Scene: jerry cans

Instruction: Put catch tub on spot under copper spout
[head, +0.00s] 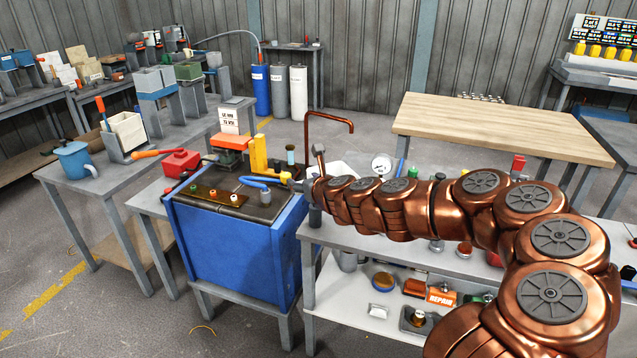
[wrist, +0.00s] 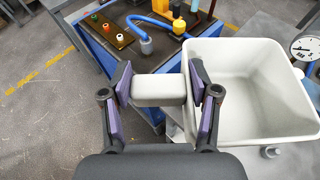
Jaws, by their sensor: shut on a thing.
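The catch tub is a white, empty, open-topped tub (wrist: 246,112) with a block-like handle (wrist: 158,90) on its left side in the wrist view. My gripper (wrist: 160,88) is shut on that handle, one purple-padded finger on each side. In the head view my gripper (head: 306,188) is beside the blue cabinet, and my copper arm hides most of the tub. The copper spout (head: 329,116) is a thin bent pipe rising behind my gripper, its tip turned down to the right. The spot under it is hidden.
The blue cabinet (head: 238,255) carries a dark top with coloured knobs and a blue hose (wrist: 152,24). A grey table (head: 340,236) with a lower shelf of small items stands right of it. A round gauge (wrist: 304,48) is close to the tub's right rim.

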